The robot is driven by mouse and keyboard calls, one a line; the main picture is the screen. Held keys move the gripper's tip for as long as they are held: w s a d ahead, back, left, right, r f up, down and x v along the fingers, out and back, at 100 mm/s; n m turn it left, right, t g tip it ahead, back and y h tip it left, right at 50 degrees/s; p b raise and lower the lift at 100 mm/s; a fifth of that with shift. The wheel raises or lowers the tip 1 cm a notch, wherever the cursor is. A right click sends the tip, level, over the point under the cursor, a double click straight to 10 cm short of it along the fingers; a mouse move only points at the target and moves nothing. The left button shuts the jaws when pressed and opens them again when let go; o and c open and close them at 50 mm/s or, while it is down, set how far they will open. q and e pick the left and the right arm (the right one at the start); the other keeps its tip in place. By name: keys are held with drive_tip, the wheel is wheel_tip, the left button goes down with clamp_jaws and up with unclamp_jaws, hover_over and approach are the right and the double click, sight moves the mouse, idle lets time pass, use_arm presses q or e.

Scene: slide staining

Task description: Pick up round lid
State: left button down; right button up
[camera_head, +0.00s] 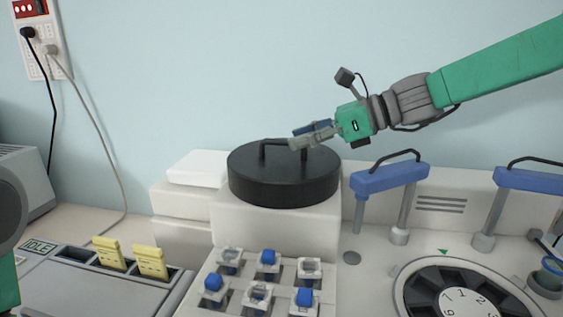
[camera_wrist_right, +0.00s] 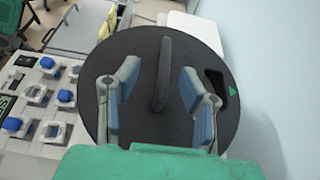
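The round lid (camera_head: 285,185) is a thick black disc with a bar handle (camera_head: 284,142) on top. It sits on a white block of the machine, and the lid also fills the middle of the right wrist view (camera_wrist_right: 140,50). My right gripper (camera_head: 294,139) is over the lid, close to its handle. In the right wrist view its two fingers (camera_wrist_right: 158,78) are spread, one on each side of the handle (camera_wrist_right: 164,75), with gaps between. Only a grey and green part of my left arm shows at the left edge; the left gripper is out of view.
A button panel (camera_head: 232,300) with blue and white knobs stands in front of the lid. Blue-handled frames (camera_head: 390,177) and a numbered dial (camera_head: 465,300) are to the right. Yellow tabs (camera_head: 150,262) stick up from a grey unit at left. The wall (camera_head: 200,70) is close behind.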

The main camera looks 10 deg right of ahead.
sight(283, 142)
drive_tip(key=x, duration=0.2)
drive_tip(key=w+x, duration=0.1)
drive_tip(key=x, duration=0.1)
drive_tip(key=shift+d+f, duration=0.1)
drive_tip(key=shift+d, duration=0.1)
drive_tip(key=shift+s, duration=0.15)
drive_tip(key=shift+c, duration=1.2)
drive_tip(key=shift+a, duration=0.1)
clamp_jaws()
